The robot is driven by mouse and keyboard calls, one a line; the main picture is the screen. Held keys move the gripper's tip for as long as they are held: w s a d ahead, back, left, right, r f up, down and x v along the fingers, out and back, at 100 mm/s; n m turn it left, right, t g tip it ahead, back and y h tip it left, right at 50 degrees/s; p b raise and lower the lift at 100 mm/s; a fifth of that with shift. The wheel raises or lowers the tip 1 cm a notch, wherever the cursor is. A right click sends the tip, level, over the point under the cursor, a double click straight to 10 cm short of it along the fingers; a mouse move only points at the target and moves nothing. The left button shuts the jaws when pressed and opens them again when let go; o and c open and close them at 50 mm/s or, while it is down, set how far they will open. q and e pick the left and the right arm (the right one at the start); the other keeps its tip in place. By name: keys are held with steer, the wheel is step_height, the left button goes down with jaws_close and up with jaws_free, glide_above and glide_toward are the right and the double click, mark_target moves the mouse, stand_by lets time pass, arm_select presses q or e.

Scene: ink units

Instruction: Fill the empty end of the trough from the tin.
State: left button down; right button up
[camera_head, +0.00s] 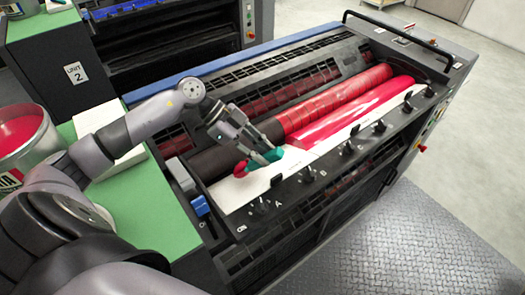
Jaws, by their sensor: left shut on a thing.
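The trough (240,189) is a long pale strip along the front of the rollers. Its right part holds glossy red ink (335,122); its left end, near the letter A, looks bare and white. The tin (22,135) stands open at the far left, with red ink inside, cut off by the picture edge. My left gripper (250,150) is above the trough's left half, shut on a small teal-handled tool (264,158). A red patch shows at the tool's left end. Whether the tool touches the trough is unclear. My right gripper is not in view.
A white block (105,125) stands on the green top (150,200) beside the tin. Several black levers line the trough's front edge. A blue block (200,205) sits at its left end. A black rail (400,36) runs along the back right. Tread-plate floor (400,245) is clear.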

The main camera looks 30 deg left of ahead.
arm_select(q)
steer(key=shift+f, duration=0.2)
stand_by(0.4)
steer(key=shift+f, duration=0.7)
stand_by(0.6)
step_height(320, 180, up, 5)
steer(key=p, duration=0.4)
steer(key=shift+f+p, duration=0.1)
steer(key=shift+p, duration=0.2)
steer(key=shift+f, duration=0.1)
steer(key=shift+w, duration=0.1)
